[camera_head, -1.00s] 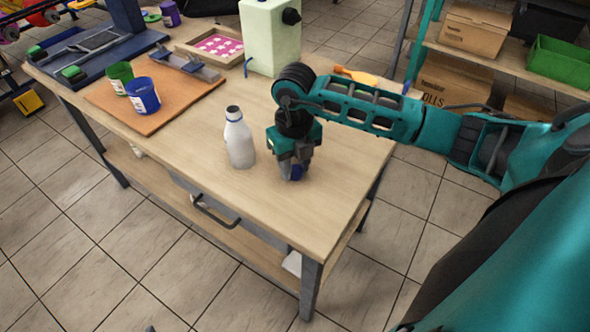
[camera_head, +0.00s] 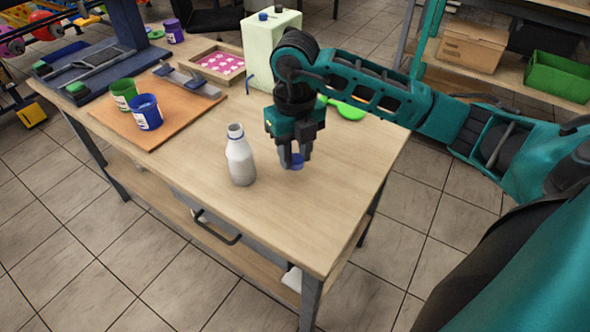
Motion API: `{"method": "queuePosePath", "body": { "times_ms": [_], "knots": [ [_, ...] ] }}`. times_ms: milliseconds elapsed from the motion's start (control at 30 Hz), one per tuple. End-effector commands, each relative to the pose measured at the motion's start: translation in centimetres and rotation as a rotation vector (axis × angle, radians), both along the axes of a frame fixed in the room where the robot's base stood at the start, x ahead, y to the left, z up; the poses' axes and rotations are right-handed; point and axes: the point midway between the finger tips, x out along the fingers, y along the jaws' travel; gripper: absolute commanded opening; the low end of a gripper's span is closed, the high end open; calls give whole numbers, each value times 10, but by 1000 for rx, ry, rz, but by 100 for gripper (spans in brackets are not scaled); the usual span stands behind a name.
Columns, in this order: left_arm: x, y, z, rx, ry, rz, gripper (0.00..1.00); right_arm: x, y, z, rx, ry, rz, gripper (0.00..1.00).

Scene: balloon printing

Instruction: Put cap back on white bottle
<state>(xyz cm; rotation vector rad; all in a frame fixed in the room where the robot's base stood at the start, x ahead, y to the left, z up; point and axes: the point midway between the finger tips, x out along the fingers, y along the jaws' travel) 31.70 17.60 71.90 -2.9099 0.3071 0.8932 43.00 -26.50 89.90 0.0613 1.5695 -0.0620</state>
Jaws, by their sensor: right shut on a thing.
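The white bottle (camera_head: 240,160) stands upright and uncapped on the wooden table, with its dark open mouth showing at the top. My right gripper (camera_head: 294,163) points down just to the right of the bottle and is apart from it. It is shut on the small blue cap (camera_head: 297,161), whose lower part shows between the fingertips. The cap appears to be held a little above the table top. My left gripper is not in view.
A green cup (camera_head: 124,95) and a blue cup (camera_head: 146,112) stand on a brown board (camera_head: 160,130) at left. A pale green canister (camera_head: 268,45) stands behind my right gripper. A green paddle-like item (camera_head: 348,110) lies to its right. The table's front (camera_head: 290,235) is clear.

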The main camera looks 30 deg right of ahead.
Motion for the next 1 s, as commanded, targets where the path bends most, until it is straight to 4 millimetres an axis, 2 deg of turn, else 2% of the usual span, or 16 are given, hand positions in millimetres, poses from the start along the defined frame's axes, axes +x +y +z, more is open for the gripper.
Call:
{"method": "queuePosePath", "body": {
  "times_ms": [33, 100, 300, 400, 600, 967, 1000],
  "knots": [
    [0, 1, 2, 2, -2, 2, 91, 2, 0, 20, 0, -8, 0, 6],
    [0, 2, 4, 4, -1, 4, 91, 1, 0, 41, 0, -8, 1, 6],
    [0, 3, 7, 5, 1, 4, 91, 1, 0, 87, 0, -4, 0, 6],
    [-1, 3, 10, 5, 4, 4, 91, 1, 0, 103, 0, -3, 0, 6],
    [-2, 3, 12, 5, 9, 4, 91, 0, 0, 114, 0, 0, -1, 6],
    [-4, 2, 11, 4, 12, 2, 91, 0, 0, 114, 0, 1, -1, 6],
    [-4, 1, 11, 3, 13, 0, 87, 0, 0, 114, 0, 1, 0, 6]
  ]
}}
